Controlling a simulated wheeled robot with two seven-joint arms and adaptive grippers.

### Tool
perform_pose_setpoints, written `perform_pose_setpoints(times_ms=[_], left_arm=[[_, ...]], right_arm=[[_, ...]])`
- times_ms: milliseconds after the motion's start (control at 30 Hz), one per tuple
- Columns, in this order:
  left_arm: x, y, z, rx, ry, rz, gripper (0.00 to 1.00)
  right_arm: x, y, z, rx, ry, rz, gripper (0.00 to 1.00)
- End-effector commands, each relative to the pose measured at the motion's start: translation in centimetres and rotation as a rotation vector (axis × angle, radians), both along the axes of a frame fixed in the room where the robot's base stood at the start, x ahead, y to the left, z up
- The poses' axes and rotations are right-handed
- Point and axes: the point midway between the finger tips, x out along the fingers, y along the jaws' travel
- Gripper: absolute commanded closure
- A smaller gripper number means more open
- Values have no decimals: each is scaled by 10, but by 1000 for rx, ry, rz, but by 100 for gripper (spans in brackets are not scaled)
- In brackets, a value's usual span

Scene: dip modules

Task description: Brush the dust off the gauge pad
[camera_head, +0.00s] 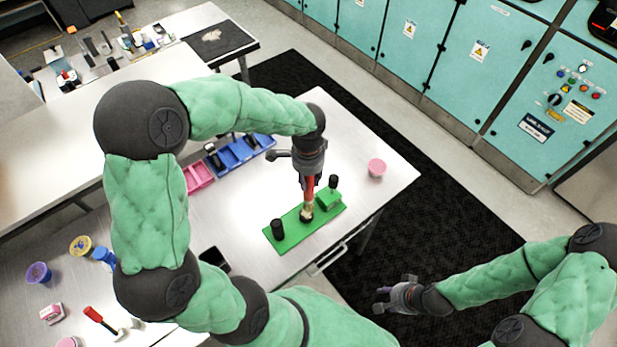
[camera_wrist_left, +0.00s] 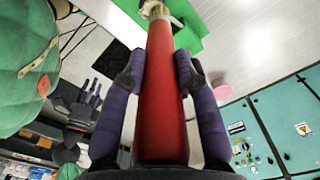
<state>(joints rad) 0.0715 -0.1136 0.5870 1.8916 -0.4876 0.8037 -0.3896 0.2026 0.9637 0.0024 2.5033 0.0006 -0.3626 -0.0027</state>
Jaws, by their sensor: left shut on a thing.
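My left gripper (camera_head: 309,178) is shut on a brush with a red handle (camera_wrist_left: 163,105) and points down. The brush's pale bristle end (camera_head: 307,212) is at the middle of a green board (camera_head: 290,236), touching it or just above; I cannot tell which. The board carries a black cylinder (camera_head: 277,229) at its left and a green block (camera_head: 329,199) with a black knob at its right. No separate gauge pad or dust can be made out there. My right gripper (camera_head: 382,298) is empty and open, off the table's front edge.
Blue bins (camera_head: 240,152) and a pink bin (camera_head: 199,177) stand behind the board. A pink cup (camera_head: 376,167) stands at the right. A red-handled tool (camera_head: 100,320), a purple cup (camera_head: 39,273) and a yellow roll (camera_head: 81,246) are at the left.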

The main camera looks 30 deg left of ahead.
Motion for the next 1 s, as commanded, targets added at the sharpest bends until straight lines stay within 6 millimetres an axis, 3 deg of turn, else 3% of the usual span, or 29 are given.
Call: perform_pose_setpoints(times_ms=[1000], left_arm=[[0,0,-11,0,0,0,100]], right_arm=[[0,0,-8,0,0,0,60]])
